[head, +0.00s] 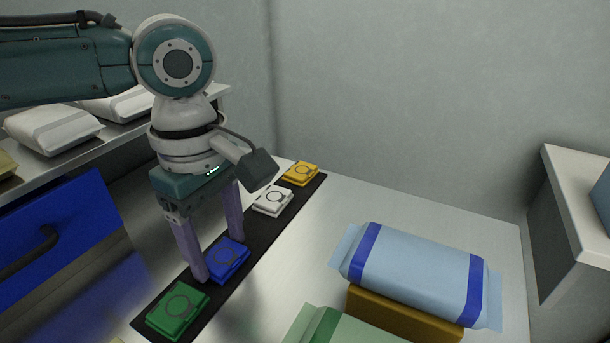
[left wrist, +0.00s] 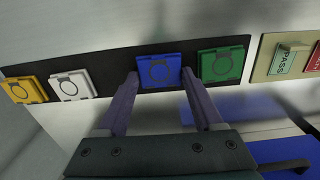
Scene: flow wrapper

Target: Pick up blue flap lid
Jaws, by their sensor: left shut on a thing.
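The blue flap lid (head: 227,258) lies in a row on a black strip, between a green lid and a white one. It is a flat square with a ring mark on top, and also shows in the left wrist view (left wrist: 159,71). My left gripper (head: 219,257) points down at it from above. Its two purple fingers stand on either side of the blue lid and are shut on it, also seen in the left wrist view (left wrist: 160,78). The lid still appears level with its neighbours at the strip. My right gripper is not in view.
The green lid (head: 178,309) is close beside the near finger. The white lid (head: 272,200) and yellow lid (head: 301,173) lie farther along the black strip (head: 262,235). A blue wrapped pack (head: 415,270) rests on a brown block at right. PASS plate (left wrist: 285,60) lies beyond the green lid.

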